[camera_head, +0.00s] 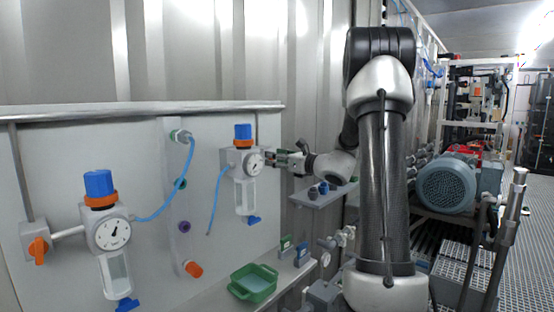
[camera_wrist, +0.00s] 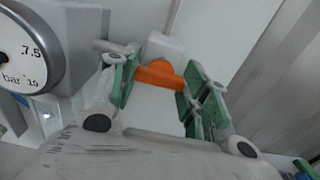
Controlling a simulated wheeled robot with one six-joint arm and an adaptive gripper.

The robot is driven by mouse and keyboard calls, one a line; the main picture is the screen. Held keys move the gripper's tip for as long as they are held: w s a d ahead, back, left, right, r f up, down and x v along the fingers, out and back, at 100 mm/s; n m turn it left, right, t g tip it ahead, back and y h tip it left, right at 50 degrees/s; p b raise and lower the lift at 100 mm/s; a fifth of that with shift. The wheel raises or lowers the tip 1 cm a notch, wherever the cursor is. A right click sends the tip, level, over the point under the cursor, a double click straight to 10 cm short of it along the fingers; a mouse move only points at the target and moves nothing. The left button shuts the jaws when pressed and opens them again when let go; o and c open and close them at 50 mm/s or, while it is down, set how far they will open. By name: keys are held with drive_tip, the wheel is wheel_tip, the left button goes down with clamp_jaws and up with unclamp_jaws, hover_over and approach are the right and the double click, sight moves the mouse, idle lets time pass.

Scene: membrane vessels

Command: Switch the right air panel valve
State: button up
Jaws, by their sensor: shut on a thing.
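The right air panel valve shows in the wrist view as an orange handle (camera_wrist: 158,74) on a pale body, beside the right regulator's gauge (camera_wrist: 28,52). My gripper (camera_wrist: 160,82) has its green-padded fingers on either side of the handle and is shut on it. In the head view my gripper (camera_head: 282,160) reaches in from the right, just right of the right regulator (camera_head: 243,180) with its blue cap. There the right valve's handle is hidden by the fingers. The left regulator's orange valve (camera_head: 38,248) stands at the left of the panel.
A grey shelf (camera_head: 322,198) with small dark blue fittings sits just below my gripper. A green tray (camera_head: 252,283) lies on the ledge under the panel. A blue hose (camera_head: 218,190) hangs left of the right regulator. A motor (camera_head: 447,188) stands farther right.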

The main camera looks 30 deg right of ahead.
drive_tip(key=shift+n, duration=0.3)
drive_tip(key=shift+f+n, duration=0.1)
drive_tip(key=shift+n, duration=7.6)
drive_tip(key=o, duration=1)
drive_tip(key=v, duration=1.2)
